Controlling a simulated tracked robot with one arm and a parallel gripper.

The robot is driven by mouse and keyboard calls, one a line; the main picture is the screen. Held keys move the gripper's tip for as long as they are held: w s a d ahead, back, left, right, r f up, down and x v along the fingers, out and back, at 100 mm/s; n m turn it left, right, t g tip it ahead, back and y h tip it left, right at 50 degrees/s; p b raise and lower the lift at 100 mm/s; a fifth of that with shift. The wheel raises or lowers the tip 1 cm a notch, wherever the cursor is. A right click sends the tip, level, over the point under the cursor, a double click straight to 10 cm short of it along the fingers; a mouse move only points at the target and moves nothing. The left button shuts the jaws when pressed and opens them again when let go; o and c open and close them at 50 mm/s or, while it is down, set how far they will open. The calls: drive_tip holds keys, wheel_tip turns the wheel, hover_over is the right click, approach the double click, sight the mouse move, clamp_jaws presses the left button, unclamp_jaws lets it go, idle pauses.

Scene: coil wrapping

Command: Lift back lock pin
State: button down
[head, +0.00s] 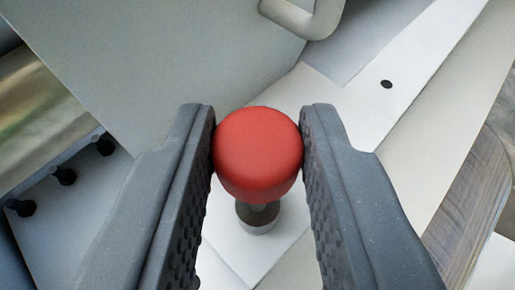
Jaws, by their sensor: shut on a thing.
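The lock pin shows as a red round knob (258,152) on a short metal stem (258,217) in the middle of the head view. The stem goes down to a pale metal surface below the knob. My gripper (257,145) is shut on the red knob, with one dark, ridged finger pressed against each side. How far the pin stands out of its seat cannot be told from this view.
A grey metal panel (150,60) rises behind the knob, with a bent grey handle (305,18) at the top. Several dark bolts (65,176) stick out at the left. A wooden surface (470,215) shows at the right, beyond a pale beam.

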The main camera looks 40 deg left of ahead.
sight(259, 194)
drive_tip(key=shift+r, duration=1.5)
drive_tip(key=c, duration=1.1)
unclamp_jaws()
drive_tip(key=shift+s, duration=0.1)
drive_tip(key=shift+c, duration=0.2)
drive_tip(key=b+v, duration=0.2)
drive_tip(key=v, duration=1.1)
drive_tip(key=shift+d+r, duration=0.2)
drive_tip(key=shift+d, duration=0.05)
drive_tip(key=shift+s, duration=0.15)
